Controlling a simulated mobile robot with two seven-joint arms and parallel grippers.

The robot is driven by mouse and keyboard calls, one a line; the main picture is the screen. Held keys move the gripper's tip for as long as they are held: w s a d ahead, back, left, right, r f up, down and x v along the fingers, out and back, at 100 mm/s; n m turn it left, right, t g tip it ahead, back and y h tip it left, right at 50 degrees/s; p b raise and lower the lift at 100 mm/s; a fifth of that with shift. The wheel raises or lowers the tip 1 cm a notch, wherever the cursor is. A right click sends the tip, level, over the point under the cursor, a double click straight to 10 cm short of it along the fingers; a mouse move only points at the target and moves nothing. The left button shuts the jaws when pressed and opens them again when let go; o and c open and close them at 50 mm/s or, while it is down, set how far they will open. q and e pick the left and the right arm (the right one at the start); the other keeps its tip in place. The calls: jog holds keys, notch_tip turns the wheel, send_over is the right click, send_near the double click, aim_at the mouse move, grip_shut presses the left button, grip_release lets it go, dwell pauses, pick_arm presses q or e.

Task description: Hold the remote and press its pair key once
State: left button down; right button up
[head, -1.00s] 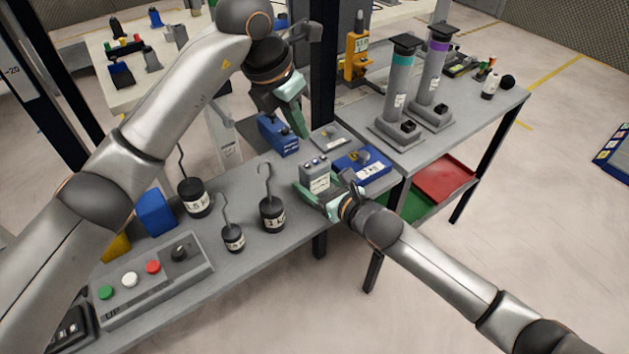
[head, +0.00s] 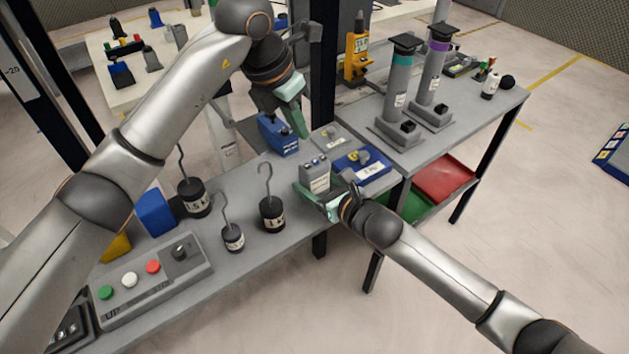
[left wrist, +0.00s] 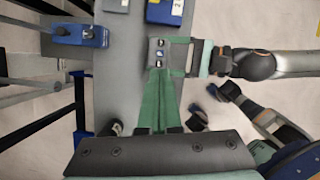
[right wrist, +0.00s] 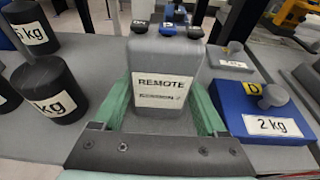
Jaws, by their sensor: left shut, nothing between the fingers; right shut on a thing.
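The remote (head: 315,180) is a grey upright box, labelled REMOTE in the right wrist view (right wrist: 165,75). Its top carries several small dark and blue keys (right wrist: 167,29); I cannot read which one is the pair key. My right gripper (head: 318,192) is shut on the remote, with green fingers on both sides of it. Whether its base touches the bench is hidden. My left gripper (head: 303,133) is shut and empty, pointing down above and behind the remote. In the left wrist view its fingertips (left wrist: 160,72) appear beside the remote's top (left wrist: 158,52); contact is not visible.
A blue 2 kg block (head: 362,165) stands right of the remote, and another blue block (head: 278,135) behind it. Black hooked weights (head: 272,213) stand to the left on the grey bench (head: 245,275). A button panel (head: 155,275) lies at the near left.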

dwell(0.5)
pick_arm(q)
jog(key=m+t+h, duration=0.1)
jog(key=m, duration=0.2)
jog(key=w+d+r+m+t+h, duration=0.1)
jog(key=m, duration=0.2)
jog(key=w+d+m+t+h, duration=0.1)
jog(key=m+h, duration=0.1)
jog(key=m, duration=0.2)
jog(key=shift+w+r, duration=0.1)
jog(key=shift+r, duration=0.3)
send_near(323, 155)
jog(key=shift+x, duration=2.25)
jog(key=shift+d, duration=0.15)
jog(key=shift+f, duration=0.3)
